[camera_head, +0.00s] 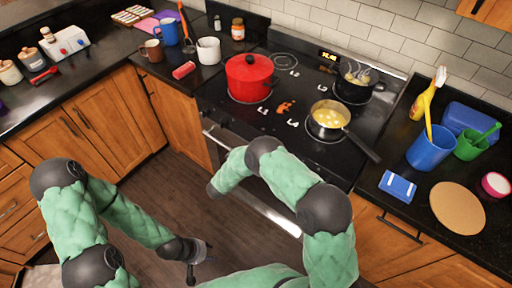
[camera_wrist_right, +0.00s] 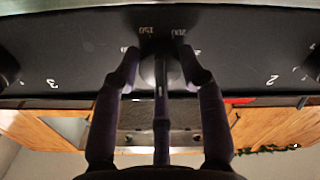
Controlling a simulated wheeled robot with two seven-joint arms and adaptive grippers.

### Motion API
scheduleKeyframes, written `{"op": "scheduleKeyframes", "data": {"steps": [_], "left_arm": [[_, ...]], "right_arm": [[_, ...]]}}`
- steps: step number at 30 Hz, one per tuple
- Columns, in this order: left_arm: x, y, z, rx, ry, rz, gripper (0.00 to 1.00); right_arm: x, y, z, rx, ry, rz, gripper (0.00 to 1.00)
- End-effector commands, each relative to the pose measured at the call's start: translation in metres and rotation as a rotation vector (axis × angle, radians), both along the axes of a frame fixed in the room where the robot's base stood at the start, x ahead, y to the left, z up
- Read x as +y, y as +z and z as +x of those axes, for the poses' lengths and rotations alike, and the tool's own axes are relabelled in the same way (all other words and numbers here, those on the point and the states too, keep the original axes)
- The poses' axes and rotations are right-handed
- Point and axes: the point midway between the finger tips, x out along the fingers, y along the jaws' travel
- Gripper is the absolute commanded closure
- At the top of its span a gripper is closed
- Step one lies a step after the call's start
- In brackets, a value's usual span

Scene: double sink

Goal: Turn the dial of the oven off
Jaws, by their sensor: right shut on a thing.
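The oven dial (camera_wrist_right: 160,72) is a round grey knob with a raised grip, set in the dark control panel among white marks such as 150 and 200. My right gripper (camera_wrist_right: 159,64) has its fingers on both sides of the dial and is shut on it. In the head view, my right arm bends down to the front of the oven (camera_head: 268,212), and the dial and right fingertips are hidden there. My left gripper (camera_head: 200,262) hangs over the floor at the lower middle, open and empty, away from the oven.
The stovetop bears a red pot (camera_head: 250,80), a pan of yellow food (camera_head: 328,118) and a dark steaming pot (camera_head: 354,83). A blue cup (camera_head: 431,150) and a round board (camera_head: 457,207) are on the right counter. The floor (camera_head: 160,185) before the oven is clear.

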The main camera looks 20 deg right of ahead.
Motion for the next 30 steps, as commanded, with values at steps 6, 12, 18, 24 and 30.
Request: {"op": "scheduleKeyframes", "data": {"steps": [6, 12, 18, 24, 30], "left_arm": [[0.0, 0.0, 0.0, 0.0, 0.0, 0.0, 0.6], [0.0, 0.0, 0.0, 0.0, 0.0, 0.0, 0.6], [0.0, 0.0, 0.0, 0.0, 0.0, 0.0, 0.6], [0.0, 0.0, 0.0, 0.0, 0.0, 0.0, 0.6], [0.0, 0.0, 0.0, 0.0, 0.0, 0.0, 0.6]], "right_arm": [[0.0, 0.005, 0.003, -0.012, 0.0, -0.001, 0.92], [0.0, 0.004, 0.002, -0.009, 0.0, 0.0, 0.35], [0.001, 0.002, 0.001, -0.006, 0.001, 0.0, 0.35], [0.013, 0.002, -0.007, -0.005, 0.004, 0.001, 0.35], [0.043, 0.002, -0.03, -0.006, 0.007, -0.001, 0.35]]}}
